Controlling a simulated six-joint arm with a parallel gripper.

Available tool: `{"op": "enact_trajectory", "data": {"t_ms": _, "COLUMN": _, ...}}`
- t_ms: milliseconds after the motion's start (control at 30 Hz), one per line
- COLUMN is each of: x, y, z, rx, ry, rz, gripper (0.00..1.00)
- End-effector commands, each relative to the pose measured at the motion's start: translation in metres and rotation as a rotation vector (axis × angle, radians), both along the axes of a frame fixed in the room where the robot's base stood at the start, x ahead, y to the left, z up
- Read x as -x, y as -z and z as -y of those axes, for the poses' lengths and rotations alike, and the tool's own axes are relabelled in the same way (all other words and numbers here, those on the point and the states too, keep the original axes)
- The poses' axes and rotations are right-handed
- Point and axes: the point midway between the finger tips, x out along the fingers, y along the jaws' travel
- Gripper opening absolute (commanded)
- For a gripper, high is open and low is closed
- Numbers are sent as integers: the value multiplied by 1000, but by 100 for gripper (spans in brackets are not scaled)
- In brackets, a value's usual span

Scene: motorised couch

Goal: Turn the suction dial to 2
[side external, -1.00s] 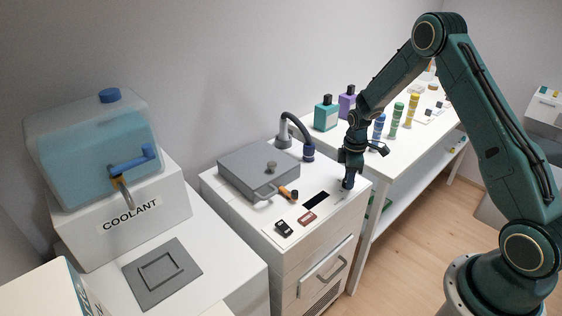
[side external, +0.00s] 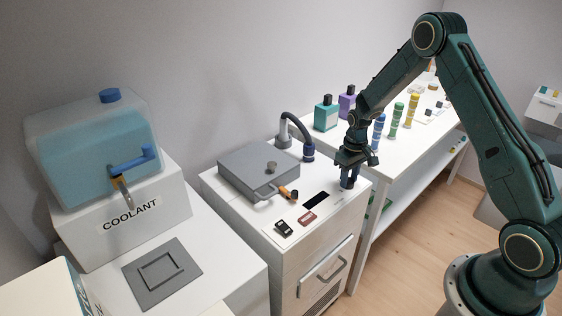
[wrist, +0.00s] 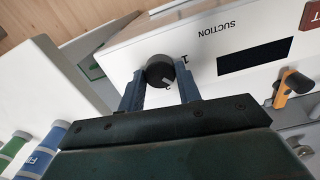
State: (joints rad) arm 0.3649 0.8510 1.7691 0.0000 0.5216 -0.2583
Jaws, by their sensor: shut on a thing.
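The suction dial (wrist: 160,70) is a round black knob with a light pointer mark, on the white cabinet's panel. In the wrist view, a "1" is printed just beside it, and the word SUCTION appears upside down nearby. I cannot read a "2". My gripper (wrist: 159,88) has its two blue fingers on either side of the dial and is shut on it. In the side view my gripper (side external: 349,183) points down at the cabinet's right corner, and its fingers hide the dial.
A dark display (wrist: 253,58) lies beside the dial. A grey lidded box (side external: 245,170) and a curved hose (side external: 296,128) stand behind.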

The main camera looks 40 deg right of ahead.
Motion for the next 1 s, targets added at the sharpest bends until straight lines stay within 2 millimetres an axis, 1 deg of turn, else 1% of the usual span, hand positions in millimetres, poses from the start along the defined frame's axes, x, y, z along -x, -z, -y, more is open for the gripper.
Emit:
{"op": "enact_trajectory", "data": {"t_ms": 300, "x": 0, "y": -1, "z": 0, "rx": 0, "ry": 298, "rz": 1, "gripper": 11}}
{"op": "enact_trajectory", "data": {"t_ms": 600, "x": 0, "y": -1, "z": 0, "rx": 0, "ry": 540, "rz": 1, "gripper": 11}}
{"op": "enact_trajectory", "data": {"t_ms": 800, "x": 0, "y": -1, "z": 0, "rx": 0, "ry": 636, "rz": 1, "gripper": 11}}
{"op": "enact_trajectory", "data": {"t_ms": 1000, "x": 0, "y": -1, "z": 0, "rx": 0, "ry": 676, "rz": 1, "gripper": 11}}
